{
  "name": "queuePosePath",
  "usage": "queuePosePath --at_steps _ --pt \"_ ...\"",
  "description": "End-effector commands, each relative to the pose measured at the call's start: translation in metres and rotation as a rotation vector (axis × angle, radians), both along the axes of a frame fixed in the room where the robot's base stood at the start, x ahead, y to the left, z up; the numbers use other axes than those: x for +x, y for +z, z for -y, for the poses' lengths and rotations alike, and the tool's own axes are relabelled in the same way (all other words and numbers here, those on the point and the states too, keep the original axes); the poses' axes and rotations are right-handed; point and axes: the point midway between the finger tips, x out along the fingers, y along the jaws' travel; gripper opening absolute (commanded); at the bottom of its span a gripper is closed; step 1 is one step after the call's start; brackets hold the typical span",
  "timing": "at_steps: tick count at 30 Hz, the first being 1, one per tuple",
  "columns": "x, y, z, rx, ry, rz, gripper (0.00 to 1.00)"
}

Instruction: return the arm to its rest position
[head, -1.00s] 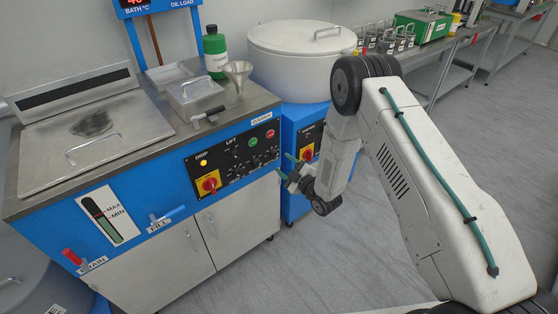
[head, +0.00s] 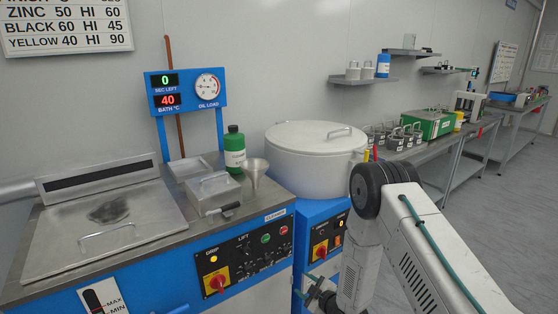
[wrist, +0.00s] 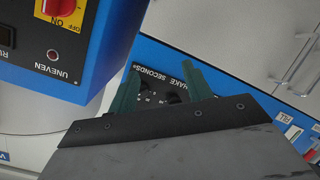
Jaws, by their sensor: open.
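My arm (head: 425,245) comes in from the lower right of the head view and bends down at its dark elbow joint. My gripper (head: 306,288) hangs at the bottom edge, in front of the blue machines, partly cut by the frame. In the wrist view, its two green fingers stand apart (wrist: 160,88) with nothing between them. Behind them is a blue-and-black control panel (wrist: 160,75) lettered "...HAKE SECONDS". I cannot tell the exact gap between the fingertips and the panel.
The cleaner bench (head: 150,255) stands left, with a lidded box (head: 213,190), green bottle (head: 234,150) and funnel (head: 254,175). A lidded white drum (head: 315,165) sits on the blue machine (head: 322,215) behind my arm. Open floor (head: 500,195) lies right.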

Motion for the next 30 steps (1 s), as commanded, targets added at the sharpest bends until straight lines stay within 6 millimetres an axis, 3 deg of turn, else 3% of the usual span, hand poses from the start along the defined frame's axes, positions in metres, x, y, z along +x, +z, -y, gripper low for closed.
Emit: queuePosePath --at_steps 1,3,5,8,14,18,30 --pt "-0.011 -0.019 0.007 -0.032 -0.025 -0.117 0.50" --pt "-0.020 -0.029 0.020 -0.078 -0.077 -0.276 0.50" --pt "-0.027 -0.027 0.033 -0.116 -0.128 -0.398 0.50" --pt "-0.041 -0.008 0.056 -0.167 -0.231 -0.584 0.50" --pt "-0.080 0.062 0.098 -0.229 -0.450 -0.878 0.50" --pt "-0.115 0.121 0.121 -0.243 -0.588 -1.032 0.50" --pt "-0.241 0.282 0.154 -0.201 -0.902 -1.338 0.50"
